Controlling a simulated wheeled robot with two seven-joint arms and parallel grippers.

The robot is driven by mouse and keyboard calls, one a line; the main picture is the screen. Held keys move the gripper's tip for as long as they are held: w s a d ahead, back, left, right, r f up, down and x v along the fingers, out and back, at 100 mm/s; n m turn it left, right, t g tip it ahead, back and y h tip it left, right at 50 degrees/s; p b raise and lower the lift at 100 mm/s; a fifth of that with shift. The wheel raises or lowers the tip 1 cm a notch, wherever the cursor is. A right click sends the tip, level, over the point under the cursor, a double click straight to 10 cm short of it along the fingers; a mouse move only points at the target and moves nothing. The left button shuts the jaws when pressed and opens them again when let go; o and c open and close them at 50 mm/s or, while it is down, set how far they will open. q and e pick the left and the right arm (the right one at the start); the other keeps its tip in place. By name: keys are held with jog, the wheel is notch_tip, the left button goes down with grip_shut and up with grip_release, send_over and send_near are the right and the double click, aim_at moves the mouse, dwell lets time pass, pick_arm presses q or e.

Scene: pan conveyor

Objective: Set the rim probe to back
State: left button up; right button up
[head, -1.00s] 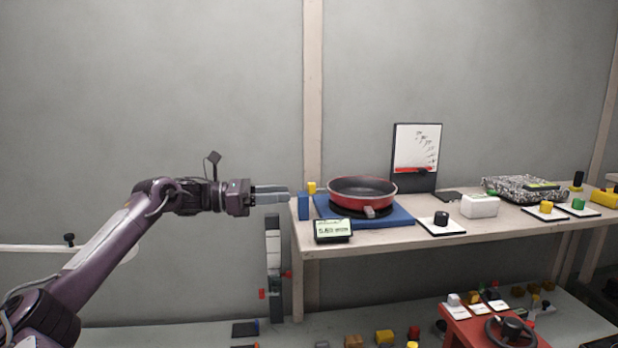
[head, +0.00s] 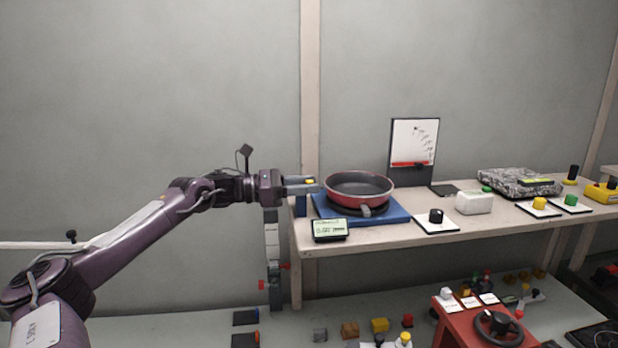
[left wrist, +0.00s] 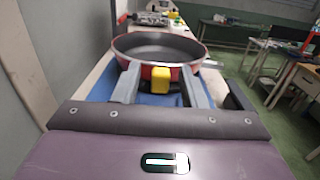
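A yellow block (head: 310,181), which looks like the rim probe's handle, is at the left end of the bench beside the red pan (head: 358,188). A blue upright block (head: 301,206) stands just below it. My left gripper (head: 302,187) reaches in from the left at the height of the yellow block and partly covers it. In the left wrist view the yellow block (left wrist: 160,78) lies between the two open fingers (left wrist: 161,86), with a gap on each side. The probe's setting cannot be read. My right gripper is not in view.
The pan sits on a blue base (head: 390,214) with a small display (head: 330,230) in front. A white board (head: 413,143) stands behind. A black knob (head: 436,216) and a white box (head: 474,202) are to the right. The wall behind is bare.

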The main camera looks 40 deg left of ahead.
pick_arm(q)
jog(key=shift+w+d, duration=0.3)
jog(key=shift+w, duration=0.1)
jog(key=shift+c, duration=0.2)
grip_shut()
